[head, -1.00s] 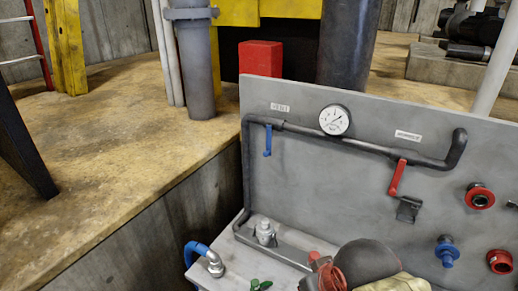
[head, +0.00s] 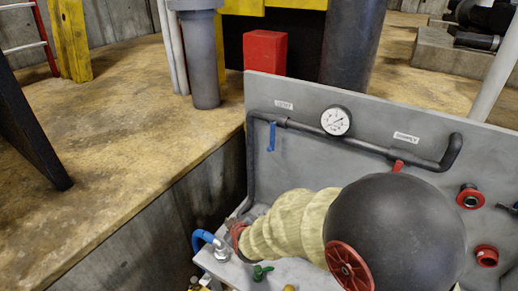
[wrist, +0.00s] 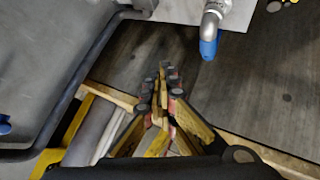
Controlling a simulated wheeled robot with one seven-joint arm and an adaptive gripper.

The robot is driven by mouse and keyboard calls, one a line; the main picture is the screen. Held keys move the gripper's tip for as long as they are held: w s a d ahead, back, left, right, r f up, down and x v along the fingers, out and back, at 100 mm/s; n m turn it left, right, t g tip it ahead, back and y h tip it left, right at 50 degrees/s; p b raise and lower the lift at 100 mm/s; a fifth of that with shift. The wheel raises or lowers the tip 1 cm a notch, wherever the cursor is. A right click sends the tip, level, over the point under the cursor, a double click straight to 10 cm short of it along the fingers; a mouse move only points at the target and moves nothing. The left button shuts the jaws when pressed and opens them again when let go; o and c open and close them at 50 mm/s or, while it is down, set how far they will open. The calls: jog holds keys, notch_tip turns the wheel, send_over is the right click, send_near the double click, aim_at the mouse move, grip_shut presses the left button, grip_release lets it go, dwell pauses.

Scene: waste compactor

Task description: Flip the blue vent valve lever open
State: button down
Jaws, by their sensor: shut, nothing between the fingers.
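The blue vent lever (head: 271,136) hangs downward from the dark pipe under the VENT label on the grey panel (head: 300,98) in the head view. A small blue piece (wrist: 4,125) at the left edge of the wrist view may be this lever; too little shows to be sure. My gripper (wrist: 168,72) is shut and empty in the wrist view, its fingertips together. It is apart from the lever, beside the panel's dark pipe. In the head view my arm covers the panel's lower middle, and I cannot make out the fingertips.
A pressure gauge (head: 336,121) sits right of the lever. A red lever (head: 397,166) is partly hidden by my arm. A blue hose (head: 203,237) on a metal elbow rises near my gripper and also shows in the wrist view (wrist: 208,46). A red box (head: 264,52) stands behind the panel.

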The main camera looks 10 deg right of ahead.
aim_at(271, 139)
jog(key=w+d+r+n+t+h, duration=0.2)
jog(key=w+d+r+n+t, duration=0.1)
jog(key=r, duration=0.5)
jog(key=w+d+r+n+t+h, duration=0.2)
jog(key=w+d+r+t, duration=0.2)
jog(key=r, duration=0.4)
jog(key=shift+w+r+n+t+h, duration=0.25)
jog(key=shift+w+n+t+h, duration=0.2)
jog(key=shift+t, duration=0.55)
jog(key=shift+w, duration=0.1)
jog(key=w+d, duration=0.5)
jog(key=w, duration=0.2)
jog(key=shift+w+p, duration=0.3)
jog(key=shift+w, duration=0.1)
jog(key=shift+r, duration=0.15)
